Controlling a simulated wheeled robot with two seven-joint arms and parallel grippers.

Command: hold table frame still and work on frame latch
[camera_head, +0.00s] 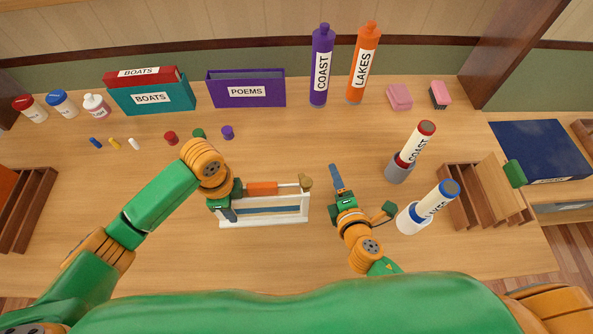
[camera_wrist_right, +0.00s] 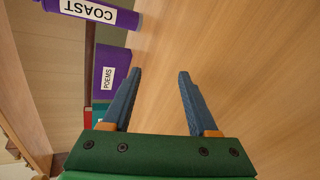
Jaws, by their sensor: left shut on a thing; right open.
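The white table frame (camera_head: 265,220) with a blue strip stands mid-table in the head view. An orange latch piece (camera_head: 262,188) lies along its top, with a rod and a tan knob (camera_head: 306,182) at the right end. My left gripper (camera_head: 228,205) is shut on the left end of the frame; its fingers are partly hidden by its own wrist. My right gripper (camera_head: 337,178) is to the right of the frame, apart from the knob. The right wrist view shows its blue fingers (camera_wrist_right: 160,90) open with nothing between them; the frame and latch are out of that view.
Purple COAST (camera_head: 321,65) and orange LAKES (camera_head: 364,62) bottles stand at the back. POEMS (camera_head: 247,89) and BOATS (camera_head: 152,98) binders are back left. Two labelled tubes in holders (camera_head: 400,172) (camera_head: 415,218) stand right of my right gripper, near a wooden rack (camera_head: 490,192). Bare table lies in front.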

